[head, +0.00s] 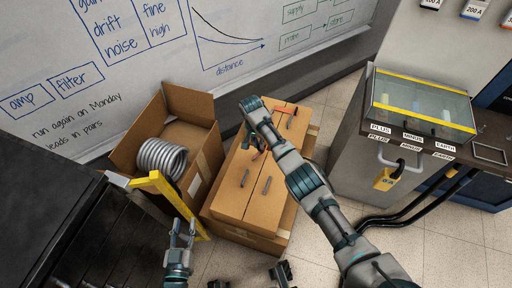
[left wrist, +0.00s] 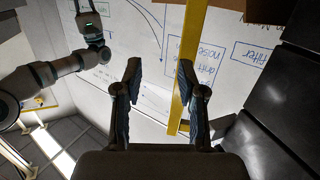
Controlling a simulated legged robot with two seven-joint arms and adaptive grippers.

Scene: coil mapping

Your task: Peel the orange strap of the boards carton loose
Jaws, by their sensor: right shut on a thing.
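The boards carton (head: 235,205) is a closed brown box on the floor at the middle of the head view. An orange strap (head: 284,107) shows near its far end, partly hidden by my right arm. My right gripper (head: 257,146) is low over the carton top, with a bit of orange at its fingertips. It is shut on the strap, though the fingers are small and partly covered. My left gripper (head: 183,230) is open and empty, left of and nearer than the carton. Its spread fingers also show in the left wrist view (left wrist: 160,75).
An open carton (head: 124,148) holding a grey coil (head: 161,158) stands left of the boards carton. A yellow frame (head: 157,182) rises beside my left gripper. A bench with a clear-lidded box (head: 422,101) is at right. A whiteboard (head: 110,75) stands behind.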

